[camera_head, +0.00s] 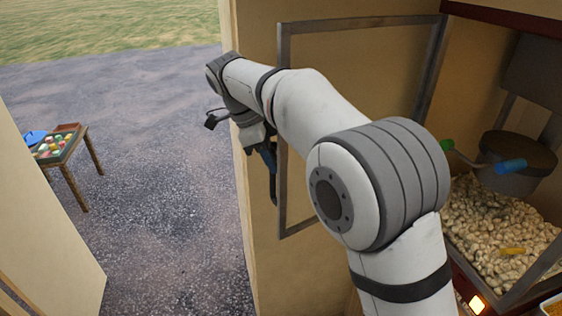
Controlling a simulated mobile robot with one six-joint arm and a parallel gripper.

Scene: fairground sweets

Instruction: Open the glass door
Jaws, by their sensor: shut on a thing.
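The glass door (358,21) has a thin grey metal frame with a clear pane. It stands swung open to the left of the popcorn machine (480,13), in front of a tan wall. My gripper (271,178) is at the door's left, free edge, shut on the door there. Whether it holds a handle or the frame itself is hidden, as the fingers show only in part. My arm crosses in front of the door and covers its lower middle.
Inside the machine are a dark kettle (514,160) with green and blue handles and a heap of popcorn (490,225). A lit button (477,305) is below. A wooden table (72,165) with colourful sweets stands outside at left, beyond clear paving.

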